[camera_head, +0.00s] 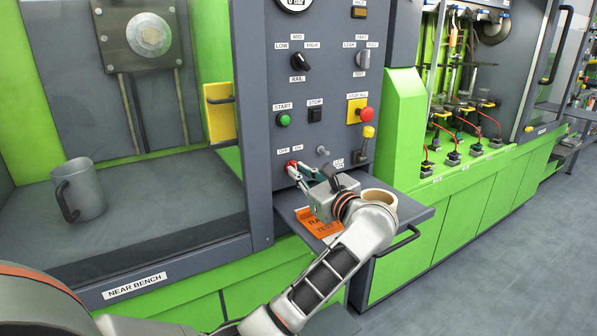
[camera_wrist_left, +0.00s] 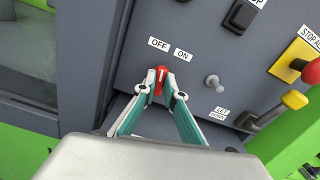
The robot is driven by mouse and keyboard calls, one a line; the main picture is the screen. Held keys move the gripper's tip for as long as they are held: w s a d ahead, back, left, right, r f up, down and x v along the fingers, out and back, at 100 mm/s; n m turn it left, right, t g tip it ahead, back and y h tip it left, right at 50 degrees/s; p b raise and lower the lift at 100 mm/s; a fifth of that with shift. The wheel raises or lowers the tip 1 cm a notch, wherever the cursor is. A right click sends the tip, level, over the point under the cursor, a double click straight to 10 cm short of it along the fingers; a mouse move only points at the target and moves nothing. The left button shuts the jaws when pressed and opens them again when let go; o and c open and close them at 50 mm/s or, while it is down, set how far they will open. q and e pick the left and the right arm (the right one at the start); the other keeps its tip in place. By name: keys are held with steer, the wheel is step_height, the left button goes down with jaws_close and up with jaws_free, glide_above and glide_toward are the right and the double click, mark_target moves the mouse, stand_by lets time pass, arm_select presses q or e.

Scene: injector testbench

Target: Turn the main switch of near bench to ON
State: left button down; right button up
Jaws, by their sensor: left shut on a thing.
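The main switch is a small red knob (camera_head: 293,165) low on the grey control panel of the near bench, under the OFF and ON labels. My left gripper (camera_head: 295,170) is at the panel with its fingers shut on the red knob. In the left wrist view the red knob (camera_wrist_left: 159,80) stands between the two fingertips (camera_wrist_left: 159,84), below the labels. The knob's pointing direction is partly hidden by the fingertips, so I cannot tell its setting for sure. My right gripper is not in view.
A toggle (camera_head: 322,151) and a yellow-tipped lever (camera_head: 367,133) sit right of the knob. A red stop button (camera_head: 366,114) and green start button (camera_head: 284,119) are above. A pull-out shelf (camera_head: 408,217) with an orange sign (camera_head: 318,222) lies below. A grey mug (camera_head: 80,190) stands left.

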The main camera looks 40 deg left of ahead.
arm_select(q)
steer(key=shift+r+m+p, duration=0.2)
steer(key=shift+m+p, duration=0.2)
steer(key=shift+m, duration=0.4)
steer(key=shift+d+m+p, duration=0.1)
steer(key=shift+m+p, duration=0.4)
steer(key=shift+m, duration=0.2)
steer(key=shift+m+p, duration=0.4)
steer(key=shift+m, duration=0.3)
steer(key=shift+w+m+p, duration=0.1)
steer(key=shift+m+p, duration=0.2)
steer(key=shift+m, duration=0.2)
steer(key=shift+f+m, duration=0.2)
steer(key=shift+m, duration=0.2)
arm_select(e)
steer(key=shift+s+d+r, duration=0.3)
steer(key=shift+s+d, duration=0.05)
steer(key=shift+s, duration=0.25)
arm_select(q)
steer(key=c, duration=2.1)
jaws_free()
